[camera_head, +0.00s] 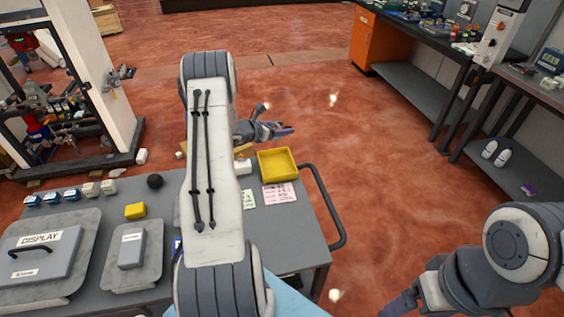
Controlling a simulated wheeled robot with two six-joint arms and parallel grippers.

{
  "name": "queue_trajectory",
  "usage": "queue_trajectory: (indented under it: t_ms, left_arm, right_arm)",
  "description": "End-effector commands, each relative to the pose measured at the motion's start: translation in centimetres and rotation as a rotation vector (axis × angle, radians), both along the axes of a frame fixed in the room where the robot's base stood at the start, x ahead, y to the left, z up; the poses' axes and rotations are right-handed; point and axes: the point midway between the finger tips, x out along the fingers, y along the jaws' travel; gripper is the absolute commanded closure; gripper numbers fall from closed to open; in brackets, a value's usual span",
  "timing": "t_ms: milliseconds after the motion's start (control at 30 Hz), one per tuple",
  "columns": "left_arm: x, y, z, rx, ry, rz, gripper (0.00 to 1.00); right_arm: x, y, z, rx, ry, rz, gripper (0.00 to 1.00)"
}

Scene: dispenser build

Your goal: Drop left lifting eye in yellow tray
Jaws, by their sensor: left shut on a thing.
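The yellow tray (293,177) sits at the back right corner of the grey cart top, and its visible inside looks empty. My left gripper (287,131) is just beyond and above the tray's far edge, pointing right. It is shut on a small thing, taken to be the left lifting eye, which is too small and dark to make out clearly. My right gripper (399,303) shows only in part at the bottom edge, and its jaws cannot be read.
A pink label card (280,195) lies in front of the tray. A cart handle (328,205) stands at the right. Red floor beyond is mostly clear.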

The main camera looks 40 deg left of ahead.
Motion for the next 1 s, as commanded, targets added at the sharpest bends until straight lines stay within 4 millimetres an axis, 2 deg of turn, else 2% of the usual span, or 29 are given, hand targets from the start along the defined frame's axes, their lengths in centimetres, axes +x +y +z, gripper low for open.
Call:
queue_trajectory:
  t_ms: [500, 867, 900, 967, 1000]
  left_arm:
    - [0.1, -0.3, -5.4, -0.002, -0.001, -0.004, 1.00]
    - [0.2, -0.3, -5.8, 0.000, -0.002, -0.004, 1.00]
    - [0.2, -0.3, -5.8, 0.000, -0.002, -0.004, 0.25]
    - [0.2, -0.3, -5.8, 0.000, -0.001, -0.004, 0.05]
    - [0.2, -0.3, -5.8, 0.000, -0.001, -0.004, 0.05]
  right_arm:
    - [0.0, 0.0, -2.3, 0.000, 0.000, 0.001, 0.13]
    - [0.0, 0.0, -2.4, 0.000, 0.000, 0.001, 0.13]
    - [0.0, 0.0, -2.4, 0.000, 0.000, 0.001, 0.13]
    - [0.0, 0.0, -2.4, 0.000, 0.000, 0.001, 0.13]
    - [0.0, 0.0, -2.4, 0.000, 0.000, 0.001, 0.13]
